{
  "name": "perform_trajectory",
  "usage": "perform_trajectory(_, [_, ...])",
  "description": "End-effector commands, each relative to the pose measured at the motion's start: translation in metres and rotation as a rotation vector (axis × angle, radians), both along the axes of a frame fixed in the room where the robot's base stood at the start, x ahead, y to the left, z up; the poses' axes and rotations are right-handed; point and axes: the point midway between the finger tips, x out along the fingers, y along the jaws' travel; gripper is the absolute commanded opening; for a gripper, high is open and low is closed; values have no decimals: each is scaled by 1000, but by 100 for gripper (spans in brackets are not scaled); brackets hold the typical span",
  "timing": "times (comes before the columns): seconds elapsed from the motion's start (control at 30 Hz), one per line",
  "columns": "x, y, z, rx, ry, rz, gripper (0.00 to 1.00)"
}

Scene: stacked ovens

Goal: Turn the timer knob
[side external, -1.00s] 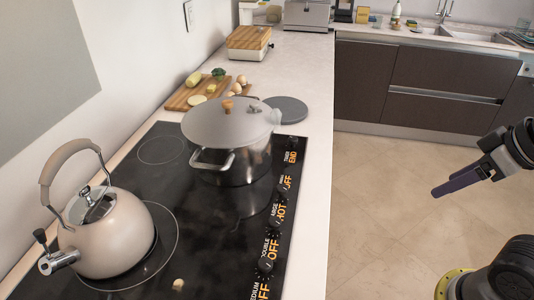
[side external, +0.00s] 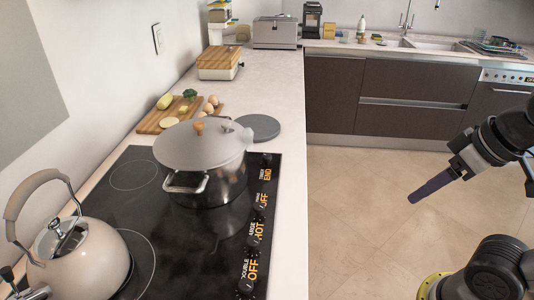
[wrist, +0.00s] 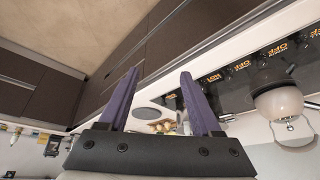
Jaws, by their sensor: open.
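The timer knob (side external: 267,159) is a small black knob at the far right corner of the black cooktop (side external: 125,205), by the orange "TIMER END" label. My gripper (side external: 412,198) has long purple fingers and hangs over the open floor to the right of the counter, apart from the knobs. Its fingers point left and slightly down in the side view. In the wrist view my gripper (wrist: 160,73) is open with nothing between the fingers. The knob row runs to the right of the fingers there; the timer knob is hard to pick out.
A lidded steel pot (side external: 205,160) stands on the cooktop close to the timer knob. A kettle (side external: 80,262) stands at the front left. Cutting board (side external: 165,118) with food and a grey round disc (side external: 258,127) lie behind. Floor between arm and counter is clear.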

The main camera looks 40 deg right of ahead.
Motion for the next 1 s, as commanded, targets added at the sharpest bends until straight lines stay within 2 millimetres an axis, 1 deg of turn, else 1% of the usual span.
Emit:
perform_trajectory(0.03, [5,0,19,12,-20,-23,65])
perform_trajectory(0.17, [25,0,63,43,-18,-86,65])
perform_trajectory(0.2, [34,0,77,53,-12,-106,65])
perform_trajectory(0.27, [48,0,96,66,0,-134,65])
perform_trajectory(0.3, [59,1,109,74,7,-151,65])
perform_trajectory(0.37, [77,1,127,87,22,-178,65])
perform_trajectory(0.4, [89,1,138,94,32,-197,65])
perform_trajectory(0.47, [109,2,152,104,51,-222,65])
perform_trajectory(0.5, [122,2,160,110,61,-238,65])
perform_trajectory(0.57, [142,3,169,117,79,-260,65])
perform_trajectory(0.6, [155,3,174,122,89,-274,65])
perform_trajectory(0.73, [200,5,184,134,127,-317,65])
perform_trajectory(0.87, [244,6,182,142,166,-355,65])
perform_trajectory(1.0, [291,9,169,145,209,-388,65])
